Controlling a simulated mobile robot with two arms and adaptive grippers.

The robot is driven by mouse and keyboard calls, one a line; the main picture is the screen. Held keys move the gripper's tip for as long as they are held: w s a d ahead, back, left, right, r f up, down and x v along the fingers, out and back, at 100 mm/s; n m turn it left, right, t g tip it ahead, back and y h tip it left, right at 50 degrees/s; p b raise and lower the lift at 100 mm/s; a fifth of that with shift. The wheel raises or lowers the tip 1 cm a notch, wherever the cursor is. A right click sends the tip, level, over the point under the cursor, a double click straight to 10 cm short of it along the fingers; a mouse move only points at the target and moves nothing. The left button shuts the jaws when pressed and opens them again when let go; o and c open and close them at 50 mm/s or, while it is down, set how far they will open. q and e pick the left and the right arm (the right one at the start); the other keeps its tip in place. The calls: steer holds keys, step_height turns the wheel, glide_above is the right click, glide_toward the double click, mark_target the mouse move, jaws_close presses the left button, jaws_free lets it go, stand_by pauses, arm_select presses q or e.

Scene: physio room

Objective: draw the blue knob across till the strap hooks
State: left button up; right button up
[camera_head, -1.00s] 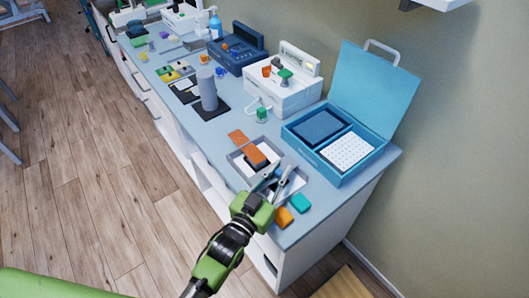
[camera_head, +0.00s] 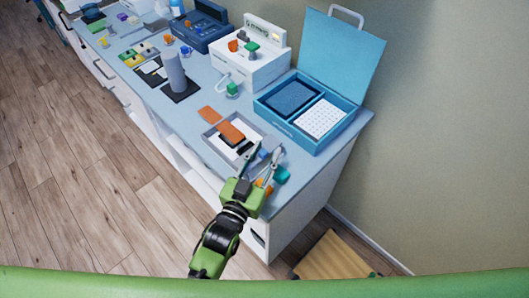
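A small blue knob (camera_head: 186,51) shows on the counter, behind the grey cylinder (camera_head: 173,70) that stands on a dark pad. It is too small to see how it is mounted, and I cannot make out a strap. My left gripper (camera_head: 262,157) is open, with its two fingers apart over the near right edge of the grey tray (camera_head: 209,139). It is well away from the blue knob, towards the counter's near end. My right gripper is out of view.
An orange block (camera_head: 231,132) lies in the tray. A teal block (camera_head: 282,175) and an orange block (camera_head: 265,187), partly hidden, lie beside my gripper. An open blue case (camera_head: 334,135) and a white device (camera_head: 257,70) stand along the wall. A wooden stool (camera_head: 335,258) is below.

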arm_select(q)
steer(key=shift+a, duration=0.1)
steer(key=shift+s+a+f, duration=0.1)
steer(key=shift+s, duration=0.1)
steer(key=v, duration=1.1)
steer(key=shift+s, duration=0.3)
